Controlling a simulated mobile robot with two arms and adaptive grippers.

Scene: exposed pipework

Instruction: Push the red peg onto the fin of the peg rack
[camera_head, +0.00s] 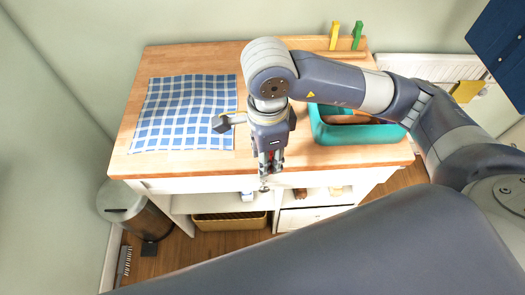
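The peg rack (342,54) is a wooden bar at the back right of the wooden worktop. A yellow peg (334,36) and a green peg (357,36) stand upright on it. My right gripper (269,168), on the arm from the right, points down at the worktop's front edge, well in front of the rack. Small red patches show at its fingers; I cannot tell whether they are the red peg or part of the gripper. No red peg is clearly visible elsewhere. The finger gap is too small to judge. My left gripper is out of view.
A blue checked cloth (182,112) lies on the left of the worktop (222,60). A teal bin (350,135) stands at the right, partly behind my arm. A metal trash can (140,212) is at the lower left. Shelves below hold a yellow basket (229,221).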

